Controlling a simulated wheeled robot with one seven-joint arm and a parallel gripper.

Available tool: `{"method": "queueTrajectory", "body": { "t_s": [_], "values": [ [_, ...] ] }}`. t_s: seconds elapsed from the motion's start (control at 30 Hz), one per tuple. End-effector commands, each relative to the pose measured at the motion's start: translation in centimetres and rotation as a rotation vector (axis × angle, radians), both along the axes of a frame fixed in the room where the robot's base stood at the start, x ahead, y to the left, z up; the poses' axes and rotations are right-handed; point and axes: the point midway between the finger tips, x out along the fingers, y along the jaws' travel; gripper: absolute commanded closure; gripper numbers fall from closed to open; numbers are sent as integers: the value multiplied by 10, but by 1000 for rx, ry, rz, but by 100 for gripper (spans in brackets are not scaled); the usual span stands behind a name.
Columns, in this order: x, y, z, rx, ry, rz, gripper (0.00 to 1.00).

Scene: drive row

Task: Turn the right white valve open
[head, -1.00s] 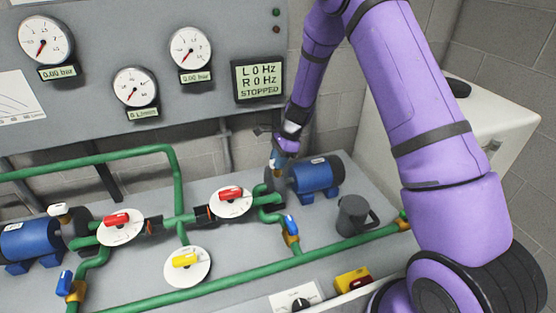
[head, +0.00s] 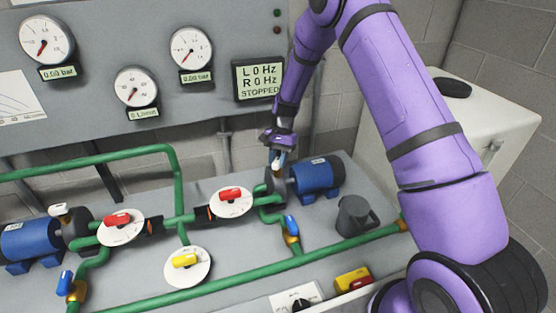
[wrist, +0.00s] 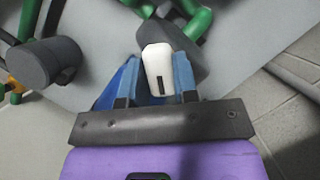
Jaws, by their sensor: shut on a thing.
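The right white valve handle (wrist: 158,68) shows in the wrist view between the blue fingers of my gripper (wrist: 155,76), which is shut on it. In the head view my gripper (head: 278,163) reaches down to the pump end at the right, and the handle is mostly hidden there. The right blue motor (head: 316,178) lies just right of my gripper. The left white valve (head: 58,210) sits on top of the left pump, away from my gripper.
Red valves (head: 231,194) and a yellow valve (head: 186,262) sit on white dials along green pipes. The panel display (head: 259,81) reads L 0 Hz, R 0 Hz, STOPPED.

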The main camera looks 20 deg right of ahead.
Motion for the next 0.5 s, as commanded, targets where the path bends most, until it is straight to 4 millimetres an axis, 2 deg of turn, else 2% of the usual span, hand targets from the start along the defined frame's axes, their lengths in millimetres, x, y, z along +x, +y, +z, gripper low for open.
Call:
{"method": "queueTrajectory", "body": {
  "t_s": [0.5],
  "values": [
    [1,1,0,-1,-2,469,96]
  ]
}}
